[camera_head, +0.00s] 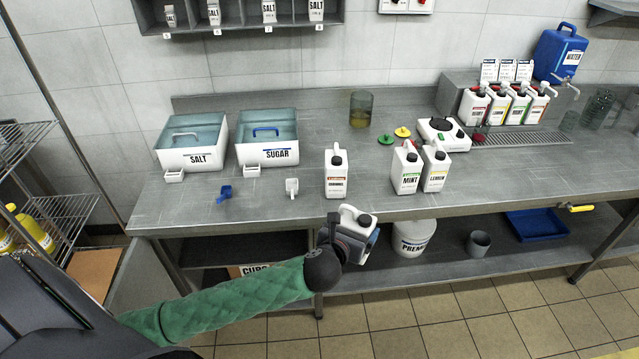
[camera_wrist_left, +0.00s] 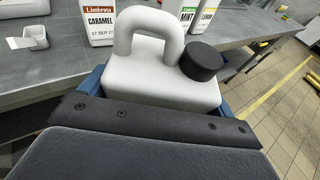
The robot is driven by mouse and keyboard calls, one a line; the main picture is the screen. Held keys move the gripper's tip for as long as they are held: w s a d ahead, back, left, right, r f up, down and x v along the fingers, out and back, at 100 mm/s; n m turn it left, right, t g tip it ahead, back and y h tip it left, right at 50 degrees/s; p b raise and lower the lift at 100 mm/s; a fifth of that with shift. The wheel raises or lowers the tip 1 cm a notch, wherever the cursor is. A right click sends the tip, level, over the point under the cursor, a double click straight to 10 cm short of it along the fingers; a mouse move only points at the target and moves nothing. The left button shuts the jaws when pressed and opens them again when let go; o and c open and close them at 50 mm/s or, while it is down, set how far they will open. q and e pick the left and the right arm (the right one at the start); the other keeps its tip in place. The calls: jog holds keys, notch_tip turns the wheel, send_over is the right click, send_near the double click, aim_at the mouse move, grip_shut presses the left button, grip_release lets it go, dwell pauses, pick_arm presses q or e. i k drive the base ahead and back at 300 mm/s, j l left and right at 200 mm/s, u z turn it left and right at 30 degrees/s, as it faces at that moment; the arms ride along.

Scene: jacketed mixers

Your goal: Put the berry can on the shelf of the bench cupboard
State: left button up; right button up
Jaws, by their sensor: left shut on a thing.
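My left gripper (camera_head: 340,240) is shut on a white can (camera_head: 355,218) with a loop handle and a black cap. It holds the can in front of the bench's front edge, clear of it. In the left wrist view the can (camera_wrist_left: 150,80) sits between the jaws (camera_wrist_left: 150,118), handle and cap towards the camera. Its label cannot be read, so I cannot confirm it is the berry can. The bench cupboard (camera_head: 137,283) is under the left part of the bench, its grey door seemingly swung open. A dark shelf (camera_head: 228,248) shows inside. My right gripper is not in view.
The caramel can (camera_head: 335,175), mint can (camera_head: 405,170) and lemon can (camera_head: 435,170) stand on the bench. A cups box (camera_head: 252,269) is low in the cupboard, partly hidden by my arm. A white tub (camera_head: 412,238) and blue tray (camera_head: 536,224) are on the undershelf.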

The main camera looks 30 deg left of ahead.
aim_at(273, 232)
jog(key=u, duration=1)
jog(key=i+l+u, duration=0.1)
jog(key=l+u, duration=0.15)
jog(key=u, duration=0.15)
jog(key=l+u, duration=0.35)
jog(key=i+l+u, duration=0.1)
jog(key=l+u, duration=0.15)
jog(key=u, duration=0.15)
jog(key=l+u, duration=0.45)
jog(key=l, duration=0.3)
jog(key=k+l, duration=0.15)
jog(key=l, duration=0.25)
jog(key=l+u, duration=0.15)
jog(key=l, duration=0.25)
jog(key=k+l+u, duration=0.1)
jog(key=l, duration=0.3)
jog(key=k+l, duration=0.15)
jog(key=l, duration=0.25)
jog(key=k+l+u, duration=0.15)
jog(key=l, duration=0.25)
